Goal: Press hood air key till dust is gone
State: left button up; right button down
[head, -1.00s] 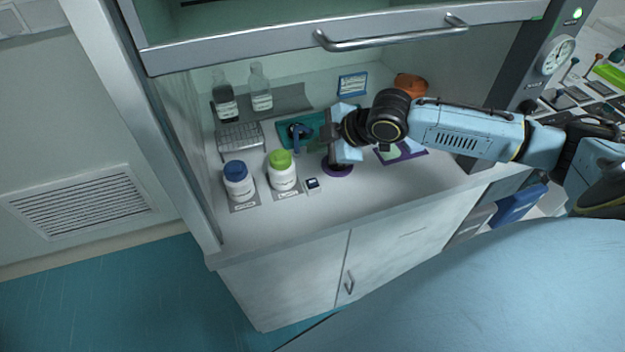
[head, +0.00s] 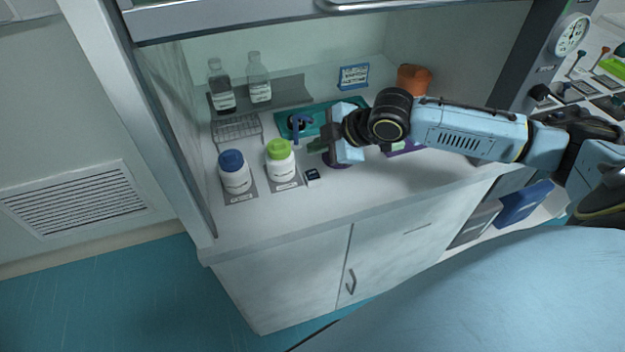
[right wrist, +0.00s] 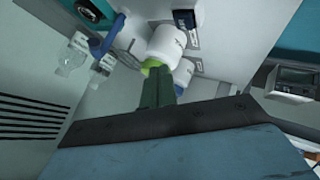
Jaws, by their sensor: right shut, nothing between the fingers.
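My right gripper (head: 318,147) reaches into the fume hood from the right, above the worktop (head: 290,215). Its dark green fingers are shut and empty; they also show in the right wrist view (right wrist: 158,88). They point left, near the green-lidded white bottle (head: 281,162), which appears beyond the fingertips in the right wrist view (right wrist: 165,50). A small dark block (head: 312,177) with a pale face lies on the worktop in front of the gripper. I cannot identify which part is the air key, and I cannot make out dust. My left gripper is out of view.
A blue-lidded white bottle (head: 234,174), a wire rack (head: 237,130) and two glass bottles (head: 259,80) stand on the left. A teal tray (head: 345,108) and an orange container (head: 413,78) are behind. A gauge (head: 572,34) is on the right post. The worktop's front strip is clear.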

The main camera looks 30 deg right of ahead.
aim_at(317, 174)
notch_tip(317, 174, down, 3)
jog(key=shift+f+b, duration=0.15)
jog(key=shift+b, duration=1)
jog(key=shift+f, duration=0.65)
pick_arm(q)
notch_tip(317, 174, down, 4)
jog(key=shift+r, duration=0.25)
pick_arm(e)
jog(key=shift+f, duration=0.1)
jog(key=shift+f, duration=0.3)
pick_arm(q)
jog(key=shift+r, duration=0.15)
pick_arm(e)
jog(key=shift+f, duration=0.5)
dwell(0.5)
pick_arm(q)
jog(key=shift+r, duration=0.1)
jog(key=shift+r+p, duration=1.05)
jog(key=shift+p, duration=0.1)
pick_arm(e)
jog(key=shift+r, duration=0.9)
